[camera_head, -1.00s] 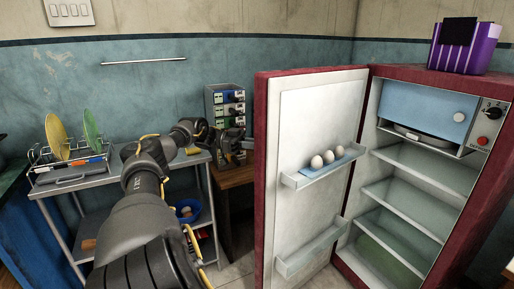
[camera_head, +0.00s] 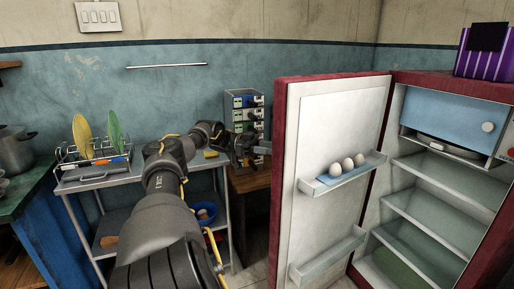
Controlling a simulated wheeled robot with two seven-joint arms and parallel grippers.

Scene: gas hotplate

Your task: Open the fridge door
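The red fridge (camera_head: 484,262) stands at the right with its interior and several shelves showing. Its door (camera_head: 322,120) stands wide open, swung out to the left, its white inner face towards me. Several eggs sit in the upper door rack (camera_head: 342,175). My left arm reaches forward from the bottom, and my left gripper (camera_head: 258,148) is at the door's outer left side, near its edge. The gripper is small and dark there, so I cannot tell whether its fingers are open or touch the door. My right gripper is out of view.
A metal cart (camera_head: 100,181) with a dish rack (camera_head: 92,165) and plates stands at the left. A blue counter with a pot (camera_head: 15,150) is at the far left. A wooden table (camera_head: 250,180) with a stacked unit (camera_head: 243,102) is behind the gripper. A purple striped box (camera_head: 484,62) sits on the fridge.

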